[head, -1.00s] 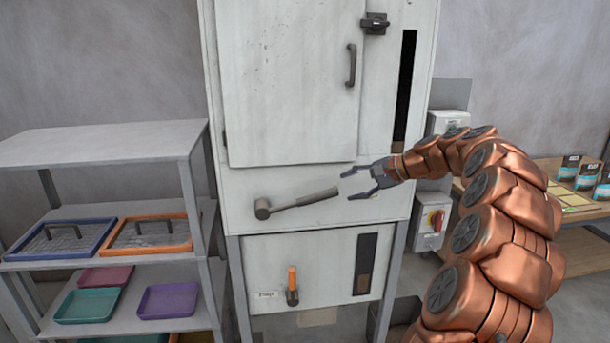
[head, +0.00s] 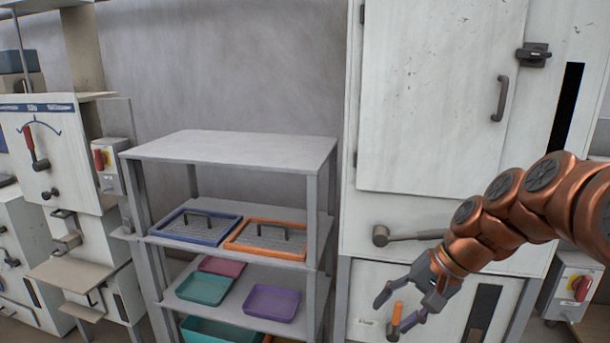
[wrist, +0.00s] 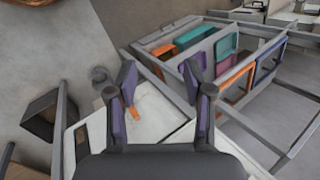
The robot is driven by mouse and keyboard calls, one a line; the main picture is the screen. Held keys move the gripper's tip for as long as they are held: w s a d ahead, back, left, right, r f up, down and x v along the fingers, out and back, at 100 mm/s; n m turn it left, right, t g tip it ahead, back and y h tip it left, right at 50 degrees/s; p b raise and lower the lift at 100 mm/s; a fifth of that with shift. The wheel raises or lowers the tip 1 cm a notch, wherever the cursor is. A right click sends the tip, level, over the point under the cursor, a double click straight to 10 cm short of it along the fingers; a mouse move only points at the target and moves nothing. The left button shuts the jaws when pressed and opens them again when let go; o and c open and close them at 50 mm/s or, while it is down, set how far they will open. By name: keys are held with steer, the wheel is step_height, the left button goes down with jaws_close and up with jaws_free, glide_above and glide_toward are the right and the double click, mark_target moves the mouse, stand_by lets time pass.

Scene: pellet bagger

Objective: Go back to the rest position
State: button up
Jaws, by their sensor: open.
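My gripper (head: 392,316) is open and empty, pointing down and left in front of the lower panel of the tall white cabinet (head: 430,120). In the head view its fingers overlap the small orange-handled lever (head: 397,312) on that panel. In the wrist view the two fingers (wrist: 158,78) are spread, and the orange handle (wrist: 135,114) shows beyond them, seemingly apart. The grey lever arm (head: 410,237) above lies nearly level, its right end hidden behind my copper arm.
A grey shelf rack (head: 235,148) stands left of the cabinet, with blue (head: 198,228) and orange (head: 266,240) lidded trays and several coloured trays below. A switch box (head: 572,287) stands at right. Another machine (head: 50,150) with a red lever is at far left.

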steer(key=s+d+f+n+g+h, duration=0.1)
steer(key=s+f+n+h, duration=0.1)
steer(key=s, duration=1)
steer(key=s+f+n+g+h, duration=0.2)
steer(key=s+f, duration=0.5)
steer(key=s, duration=0.6)
steer(key=shift+d+n+h, duration=0.4)
steer(key=shift+n+h, duration=0.4)
steer(key=shift+h, duration=0.2)
steer(key=shift+s+f, duration=0.1)
steer(key=shift+s, duration=0.05)
steer(key=shift+c, duration=1)
steer(key=shift+a, duration=0.15)
